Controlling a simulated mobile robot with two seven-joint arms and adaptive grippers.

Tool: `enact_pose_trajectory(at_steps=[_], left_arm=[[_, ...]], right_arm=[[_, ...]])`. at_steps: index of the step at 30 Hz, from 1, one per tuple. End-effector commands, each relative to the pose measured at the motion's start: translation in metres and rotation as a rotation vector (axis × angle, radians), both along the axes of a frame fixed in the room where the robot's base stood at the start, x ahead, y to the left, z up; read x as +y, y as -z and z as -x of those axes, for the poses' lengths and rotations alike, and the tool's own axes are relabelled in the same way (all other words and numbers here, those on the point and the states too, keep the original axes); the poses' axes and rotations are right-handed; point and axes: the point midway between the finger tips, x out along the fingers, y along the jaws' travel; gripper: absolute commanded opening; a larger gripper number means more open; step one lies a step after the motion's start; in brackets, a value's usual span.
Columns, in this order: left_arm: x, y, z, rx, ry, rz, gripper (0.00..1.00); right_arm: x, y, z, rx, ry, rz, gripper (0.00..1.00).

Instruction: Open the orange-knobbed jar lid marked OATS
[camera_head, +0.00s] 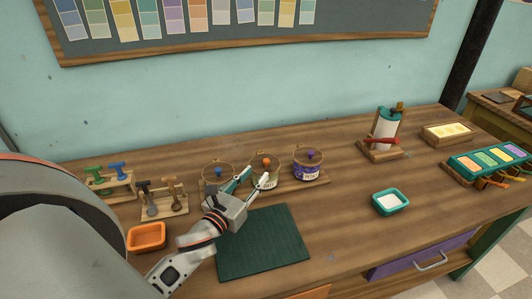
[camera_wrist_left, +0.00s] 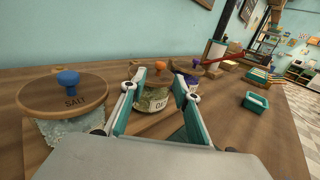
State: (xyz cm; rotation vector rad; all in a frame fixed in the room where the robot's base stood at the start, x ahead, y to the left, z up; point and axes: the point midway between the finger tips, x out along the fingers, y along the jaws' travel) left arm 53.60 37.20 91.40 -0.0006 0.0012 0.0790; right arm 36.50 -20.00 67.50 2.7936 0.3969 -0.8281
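The OATS jar (camera_head: 262,171) stands in the middle of a row of three jars, with a wooden lid and an orange knob (camera_head: 267,161). In the left wrist view its orange knob (camera_wrist_left: 160,66) shows just beyond the fingertips, and the partly hidden label (camera_wrist_left: 157,104) shows between the fingers. My left gripper (camera_head: 257,175) is open and empty in front of the OATS jar; its fingers (camera_wrist_left: 161,82) spread either side of the jar in the left wrist view. I cannot tell whether they touch it. The lid appears seated on the jar. My right gripper is not in view.
The SALT jar (camera_wrist_left: 67,95) with a blue knob stands left of OATS; a purple-knobbed jar (camera_head: 309,168) stands close on its right. A dark green mat (camera_head: 265,248) lies in front. An orange tray (camera_head: 146,238) and stamp racks (camera_head: 163,199) are to the left, a teal tray (camera_head: 390,202) to the right.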

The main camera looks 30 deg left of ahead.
Motion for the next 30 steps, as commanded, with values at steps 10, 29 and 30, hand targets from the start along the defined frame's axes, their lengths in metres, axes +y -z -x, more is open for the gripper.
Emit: enact_pose_trajectory(at_steps=[10, 29, 30], left_arm=[[0.003, -0.001, -0.034, -0.001, 0.0, 0.001, 0.31], [0.006, 0.001, -0.078, 0.001, 0.001, 0.0, 0.31], [0.006, 0.001, -0.078, 0.001, 0.0, 0.0, 0.31]], right_arm=[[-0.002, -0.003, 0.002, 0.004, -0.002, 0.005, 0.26], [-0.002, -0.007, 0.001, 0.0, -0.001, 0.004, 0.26], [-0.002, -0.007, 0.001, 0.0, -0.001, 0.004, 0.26]])
